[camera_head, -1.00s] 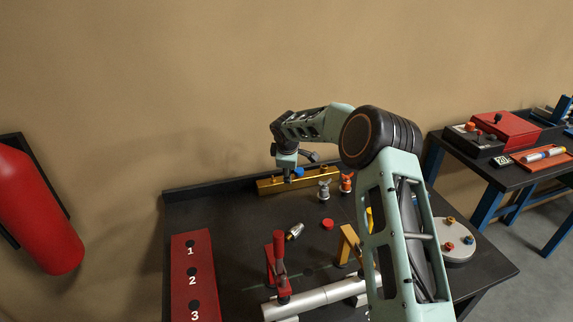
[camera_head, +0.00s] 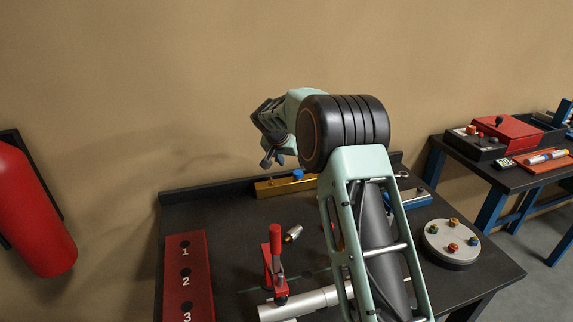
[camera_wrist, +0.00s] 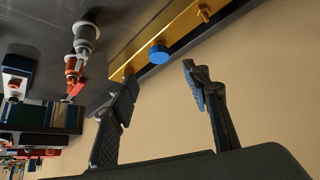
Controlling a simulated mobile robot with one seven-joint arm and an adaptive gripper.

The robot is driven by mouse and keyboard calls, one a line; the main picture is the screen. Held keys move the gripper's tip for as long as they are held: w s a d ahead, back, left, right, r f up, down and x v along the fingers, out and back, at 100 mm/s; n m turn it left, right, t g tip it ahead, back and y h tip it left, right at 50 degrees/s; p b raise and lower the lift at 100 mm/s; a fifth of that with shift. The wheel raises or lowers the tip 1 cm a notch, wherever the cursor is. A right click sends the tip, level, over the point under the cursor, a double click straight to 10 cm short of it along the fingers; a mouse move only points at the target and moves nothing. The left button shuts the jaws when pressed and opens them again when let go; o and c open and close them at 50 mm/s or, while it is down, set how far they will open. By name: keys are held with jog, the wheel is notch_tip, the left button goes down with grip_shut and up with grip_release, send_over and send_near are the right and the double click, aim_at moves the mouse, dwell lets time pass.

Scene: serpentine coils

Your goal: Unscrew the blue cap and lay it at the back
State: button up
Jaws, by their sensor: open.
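The blue cap (camera_head: 298,174) sits on top of the gold bar (camera_head: 275,187) at the back of the black workbench. In the wrist view the blue cap (camera_wrist: 159,54) shows beyond and roughly between my fingertips, apart from both. My gripper (camera_head: 272,160) hangs above and to the left of the cap, tilted, clear of the bench. In the wrist view my gripper (camera_wrist: 160,78) is open with nothing between its fingers. Whatever is under the cap is hidden.
A metal valve (camera_wrist: 85,35) and an orange-handled one (camera_wrist: 73,70) stand near the bar. A red clamp (camera_head: 276,262), a silver pipe (camera_head: 300,302), a numbered red board (camera_head: 187,255) and a round plate (camera_head: 440,240) are on the bench. My arm covers its right middle.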

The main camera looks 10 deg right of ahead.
aim_at(298, 173)
jog(key=shift+m, duration=0.5)
jog(key=b+x, duration=0.1)
jog(key=x, duration=0.8)
jog(key=shift+w+d+f, duration=0.2)
jog(key=shift+c, duration=0.2)
grip_shut()
